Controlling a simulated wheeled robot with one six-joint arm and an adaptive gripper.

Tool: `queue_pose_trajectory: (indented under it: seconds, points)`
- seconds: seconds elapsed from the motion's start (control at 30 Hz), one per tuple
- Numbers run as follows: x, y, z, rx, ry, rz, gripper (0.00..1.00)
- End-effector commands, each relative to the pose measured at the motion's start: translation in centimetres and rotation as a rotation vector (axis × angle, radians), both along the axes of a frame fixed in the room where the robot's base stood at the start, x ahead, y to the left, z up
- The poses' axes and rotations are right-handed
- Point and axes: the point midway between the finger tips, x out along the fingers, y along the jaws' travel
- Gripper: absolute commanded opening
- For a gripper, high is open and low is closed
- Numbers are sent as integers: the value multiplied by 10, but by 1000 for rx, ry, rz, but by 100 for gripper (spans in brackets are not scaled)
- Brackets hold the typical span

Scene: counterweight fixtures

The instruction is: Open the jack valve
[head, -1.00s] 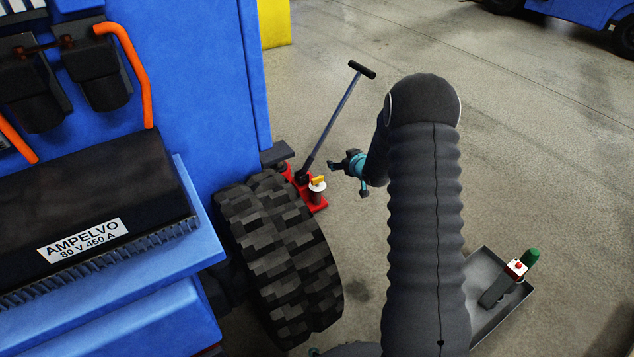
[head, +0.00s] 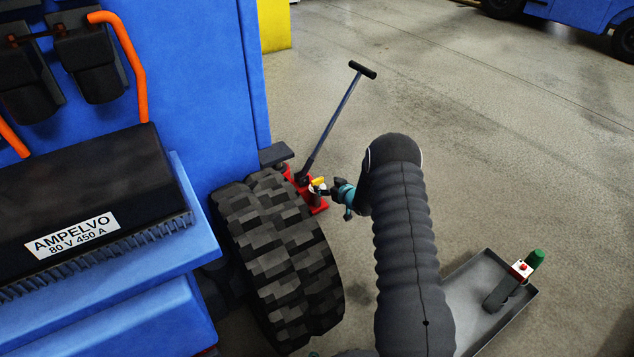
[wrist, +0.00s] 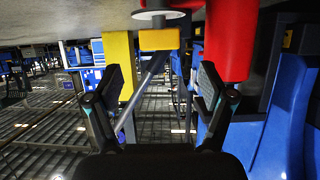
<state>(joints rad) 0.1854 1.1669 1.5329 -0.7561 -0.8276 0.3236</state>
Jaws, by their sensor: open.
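The red jack (head: 316,209) stands on the floor beside the wheel of the blue vehicle. Its long lever rises to a black crossbar (head: 362,69). The jack valve has a yellow handle (head: 319,181) on top of a short post. In the wrist view, the picture is inverted and the yellow handle (wrist: 158,40) shows under a white disc (wrist: 160,14), beside the red jack body (wrist: 231,40). My gripper (head: 328,190) is at the valve from the right, partly covering it. In the wrist view my gripper (wrist: 160,92) is open, with nothing between its fingers; the handle appears beyond the tips.
The large black tyre (head: 285,265) and blue vehicle (head: 195,100) stand close on the left. The jack lever rises just behind my gripper.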

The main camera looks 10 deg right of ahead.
Motion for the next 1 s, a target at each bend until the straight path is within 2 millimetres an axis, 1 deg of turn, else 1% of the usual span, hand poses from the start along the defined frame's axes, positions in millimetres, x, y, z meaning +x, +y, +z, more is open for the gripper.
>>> queue_pose_trajectory:
  seconds: [0.03, 0.2, 0.4, 0.6, 0.9, 0.93, 0.97, 1.0]
  points:
    - [8, 4, -5, -1, -3, 3, 81]
    - [33, 14, -17, -1, -2, 1, 81]
    - [54, 23, -25, 0, -1, 1, 81]
    - [64, 26, -29, 0, 0, 0, 81]
    - [65, 27, -29, 0, 0, 0, 81]
    - [65, 27, -29, 0, 0, 0, 76]
    - [65, 27, -29, 0, 0, 0, 69]
    - [65, 27, -29, 0, 0, 0, 59]
